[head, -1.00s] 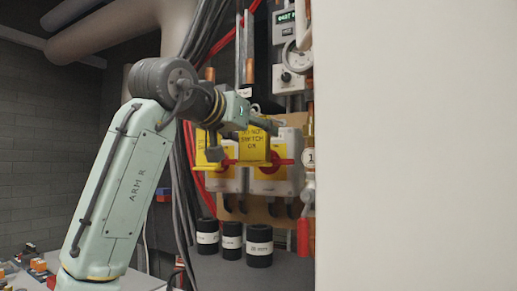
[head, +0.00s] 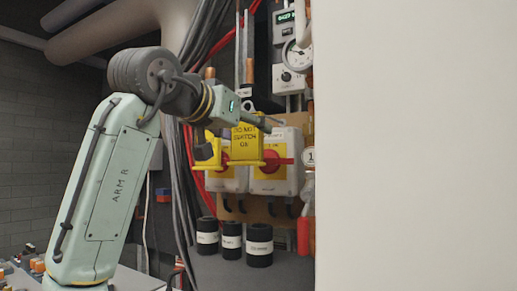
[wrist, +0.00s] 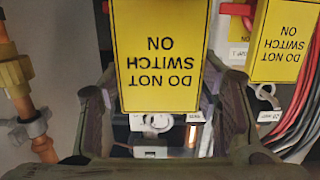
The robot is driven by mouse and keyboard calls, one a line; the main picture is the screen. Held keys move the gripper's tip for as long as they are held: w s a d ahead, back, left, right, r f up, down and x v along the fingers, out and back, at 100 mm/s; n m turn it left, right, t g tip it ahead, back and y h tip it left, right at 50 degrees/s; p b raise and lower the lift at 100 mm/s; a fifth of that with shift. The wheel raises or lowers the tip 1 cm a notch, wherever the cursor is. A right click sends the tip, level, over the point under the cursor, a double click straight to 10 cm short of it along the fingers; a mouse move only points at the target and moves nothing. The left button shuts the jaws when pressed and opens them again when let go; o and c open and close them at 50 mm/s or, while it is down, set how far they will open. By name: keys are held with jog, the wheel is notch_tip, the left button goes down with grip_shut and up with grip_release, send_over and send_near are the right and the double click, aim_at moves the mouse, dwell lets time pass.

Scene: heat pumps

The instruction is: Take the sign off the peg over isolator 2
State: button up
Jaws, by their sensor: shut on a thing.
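My gripper (head: 236,135) is shut on a yellow sign (head: 246,143) reading "DO NOT SWITCH ON". The sign hangs in front of the gap between two isolators. In the wrist view the same sign (wrist: 158,58) appears upside down between the fingers. The right isolator (head: 276,172) has a red handle on a yellow plate and is largely uncovered. The left isolator (head: 226,182) is partly hidden by my gripper and the signs. A second yellow sign (wrist: 286,42) hangs apart, at the right of the wrist view. I cannot clearly make out the peg.
Black cables (head: 180,195) run down on the left. Several dark canisters (head: 259,246) stand on the shelf below. A large pale panel (head: 415,150) blocks the right side.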

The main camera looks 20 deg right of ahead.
aim_at(244, 129)
jog(key=shift+f+v, duration=0.1)
jog(key=shift+v, duration=0.7)
jog(key=shift+f+v, duration=0.15)
jog(key=shift+v, duration=0.6)
